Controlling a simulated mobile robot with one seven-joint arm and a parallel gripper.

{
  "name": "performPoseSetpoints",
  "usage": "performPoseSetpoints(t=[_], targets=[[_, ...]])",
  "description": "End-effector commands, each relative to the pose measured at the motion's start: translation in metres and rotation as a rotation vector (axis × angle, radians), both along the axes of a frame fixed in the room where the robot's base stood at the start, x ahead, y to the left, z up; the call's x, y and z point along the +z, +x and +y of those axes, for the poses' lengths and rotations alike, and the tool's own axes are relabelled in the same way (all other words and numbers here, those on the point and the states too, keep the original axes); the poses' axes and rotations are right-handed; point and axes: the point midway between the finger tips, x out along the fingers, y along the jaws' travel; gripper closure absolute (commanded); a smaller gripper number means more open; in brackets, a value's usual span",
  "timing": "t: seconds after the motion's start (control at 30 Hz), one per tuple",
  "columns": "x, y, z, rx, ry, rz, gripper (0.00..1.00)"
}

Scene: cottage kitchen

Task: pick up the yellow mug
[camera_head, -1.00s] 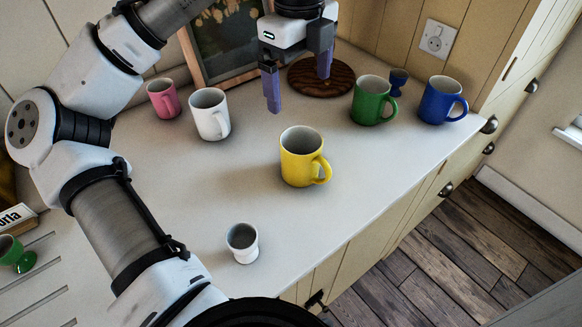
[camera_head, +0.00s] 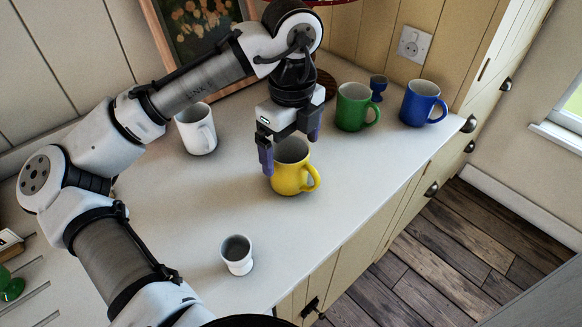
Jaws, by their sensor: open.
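The yellow mug (camera_head: 291,181) stands upright on the pale worktop (camera_head: 190,215), its handle towards the lower right. My gripper (camera_head: 290,155) is open and points down at the mug. One finger shows at the mug's left rim and the other at its upper right. Part of the rim's back edge is hidden behind my gripper. I cannot tell whether the fingers touch the mug.
A white mug (camera_head: 196,130) stands to the left, with a white egg cup (camera_head: 237,256) in front. A green mug (camera_head: 354,108), blue egg cup (camera_head: 378,86) and blue mug (camera_head: 421,103) stand at the right. A framed picture (camera_head: 200,30) leans behind. The worktop's front edge is close to the yellow mug.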

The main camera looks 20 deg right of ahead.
Motion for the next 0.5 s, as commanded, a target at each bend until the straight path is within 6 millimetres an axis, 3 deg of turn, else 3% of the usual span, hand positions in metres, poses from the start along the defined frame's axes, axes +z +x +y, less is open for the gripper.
performPoseSetpoints(t=[0.23, 0.5], targets=[[-0.033, 0.003, 0.000, 0.001, 0.001, 0.000, 0.04], [-0.038, 0.003, 0.000, 0.000, 0.000, -0.001, 0.04]])
